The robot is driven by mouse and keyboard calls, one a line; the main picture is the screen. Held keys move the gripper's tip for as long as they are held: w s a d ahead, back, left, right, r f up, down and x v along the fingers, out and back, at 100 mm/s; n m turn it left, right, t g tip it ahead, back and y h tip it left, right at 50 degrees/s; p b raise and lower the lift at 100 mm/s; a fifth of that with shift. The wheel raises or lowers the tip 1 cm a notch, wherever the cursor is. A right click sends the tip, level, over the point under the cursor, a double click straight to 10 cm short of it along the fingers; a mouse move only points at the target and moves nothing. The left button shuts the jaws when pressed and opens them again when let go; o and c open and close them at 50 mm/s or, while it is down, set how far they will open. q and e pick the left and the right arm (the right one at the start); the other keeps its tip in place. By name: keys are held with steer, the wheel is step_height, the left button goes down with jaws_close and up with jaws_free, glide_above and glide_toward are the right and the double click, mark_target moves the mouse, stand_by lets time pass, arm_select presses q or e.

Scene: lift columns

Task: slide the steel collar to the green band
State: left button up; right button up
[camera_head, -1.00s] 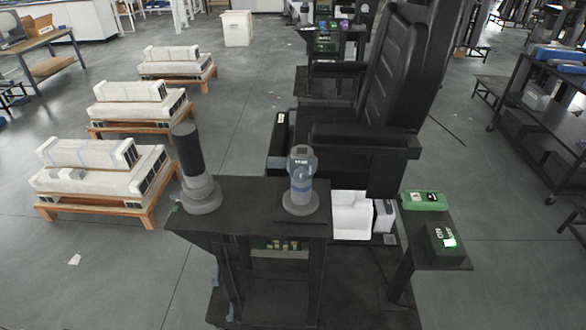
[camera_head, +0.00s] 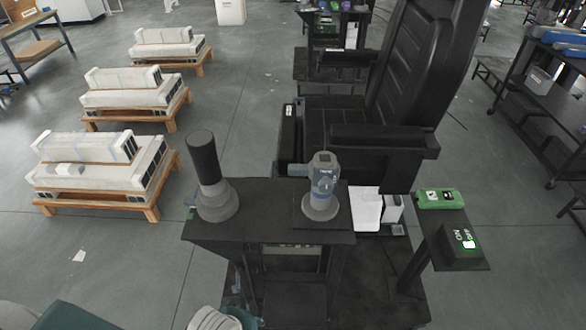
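A dark cylinder (camera_head: 203,158) rises, leaning in the picture, from a round grey stepped base (camera_head: 217,203) at the left of a small black table (camera_head: 265,222). A grey upright device (camera_head: 323,184) with a blue band and a round foot stands at the table's right; a short stub points left from its head. I cannot pick out a steel collar or a green band for certain on either. Neither gripper shows. Pale grey and dark green rounded shapes at the bottom left edge look like parts of my arms.
A black seat (camera_head: 415,90) stands close behind the table. A black side shelf at the right holds a green case (camera_head: 440,199) and a black ON/OFF box (camera_head: 458,246). Low wooden pallets with white units (camera_head: 100,175) stand at the left. The floor between pallets and table is clear.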

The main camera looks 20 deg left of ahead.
arm_select(q)
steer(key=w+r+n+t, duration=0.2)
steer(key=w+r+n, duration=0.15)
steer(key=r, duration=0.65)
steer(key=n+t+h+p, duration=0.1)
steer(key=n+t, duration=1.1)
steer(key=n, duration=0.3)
glide_toward(296, 171)
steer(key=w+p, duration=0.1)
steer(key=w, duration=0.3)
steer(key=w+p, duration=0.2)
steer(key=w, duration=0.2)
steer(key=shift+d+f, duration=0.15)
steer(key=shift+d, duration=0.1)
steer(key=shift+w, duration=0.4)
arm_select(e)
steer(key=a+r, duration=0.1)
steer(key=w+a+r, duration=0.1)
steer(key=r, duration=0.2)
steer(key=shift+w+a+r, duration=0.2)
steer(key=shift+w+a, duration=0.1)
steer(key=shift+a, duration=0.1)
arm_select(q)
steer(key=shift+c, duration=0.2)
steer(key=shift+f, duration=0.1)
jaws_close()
